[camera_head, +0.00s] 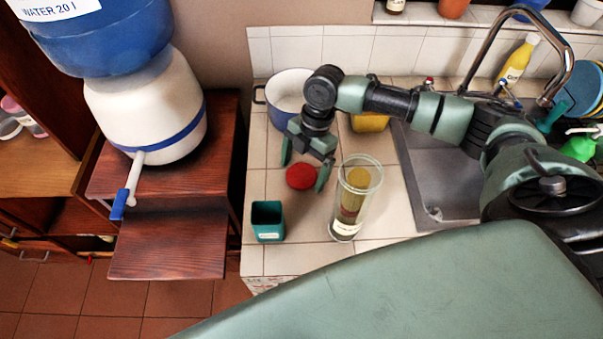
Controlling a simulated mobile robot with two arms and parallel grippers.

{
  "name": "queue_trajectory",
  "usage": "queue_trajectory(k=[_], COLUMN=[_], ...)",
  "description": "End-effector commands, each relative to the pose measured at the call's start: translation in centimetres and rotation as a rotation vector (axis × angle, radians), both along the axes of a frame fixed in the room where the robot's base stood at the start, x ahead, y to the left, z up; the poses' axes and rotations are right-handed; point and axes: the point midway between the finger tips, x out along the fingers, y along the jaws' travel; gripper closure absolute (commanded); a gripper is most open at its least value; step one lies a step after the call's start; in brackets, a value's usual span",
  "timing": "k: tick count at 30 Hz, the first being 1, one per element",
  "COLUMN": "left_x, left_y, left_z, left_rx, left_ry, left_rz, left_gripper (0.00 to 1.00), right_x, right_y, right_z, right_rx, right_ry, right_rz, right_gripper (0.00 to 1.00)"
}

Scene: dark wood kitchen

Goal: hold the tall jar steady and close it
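The tall jar (345,222) is clear glass and stands upright on the tiled counter, with an open rim and yellowish and brown contents. A round red lid (301,176) is to its left, apart from it. My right gripper (303,177) reaches in from the right, behind the jar, and points down at the lid. Its fingers are spread, one to each side of the lid; I cannot tell whether they touch it. My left gripper is not in view.
A teal square cup (268,221) stands near the counter's front left edge. The steel sink (428,172) lies right of the jar. A water dispenser (150,110) stands left, off the counter.

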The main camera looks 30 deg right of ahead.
Motion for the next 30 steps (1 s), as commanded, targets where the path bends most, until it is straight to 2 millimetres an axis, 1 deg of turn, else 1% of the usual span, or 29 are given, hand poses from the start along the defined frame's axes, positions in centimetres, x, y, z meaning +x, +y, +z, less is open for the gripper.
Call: queue_trajectory(k=[1, 2, 3, 5, 6, 15, 20, 23, 26, 30], left_x=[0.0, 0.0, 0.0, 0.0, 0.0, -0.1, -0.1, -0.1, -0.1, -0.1], left_y=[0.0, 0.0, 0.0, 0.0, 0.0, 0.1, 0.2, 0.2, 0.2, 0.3], left_z=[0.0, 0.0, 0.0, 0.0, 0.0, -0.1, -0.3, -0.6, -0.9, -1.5], left_rx=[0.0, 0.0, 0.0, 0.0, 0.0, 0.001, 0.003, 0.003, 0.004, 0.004], left_ry=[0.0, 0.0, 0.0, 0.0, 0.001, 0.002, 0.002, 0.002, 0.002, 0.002], left_rz=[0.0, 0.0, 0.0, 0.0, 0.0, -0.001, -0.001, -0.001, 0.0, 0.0], left_gripper=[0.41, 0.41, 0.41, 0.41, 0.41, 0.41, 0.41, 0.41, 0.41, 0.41], right_x=[0.0, 0.0, 0.0, 0.0, 0.0, 0.0, 0.1, 0.1, 0.2, 0.2], right_y=[0.0, 0.0, 0.0, 0.0, 0.0, 0.0, 0.0, 0.0, 0.0, 0.0], right_z=[0.0, 0.0, 0.0, 0.0, 0.0, 0.2, 1.2, 2.5, 4.5, 8.0], right_rx=[0.0, 0.0, 0.0, 0.0, 0.0, 0.0, 0.0, 0.0, 0.001, 0.001], right_ry=[0.0, 0.0, 0.0, 0.0, 0.0, -0.001, -0.002, -0.004, -0.006, -0.008], right_rz=[0.0, 0.0, 0.0, 0.0, 0.0, 0.0, 0.0, 0.0, 0.0, 0.0], right_gripper=[0.22, 0.3, 0.41, 0.58, 0.68, 0.69, 0.69, 0.69, 0.69, 0.69])
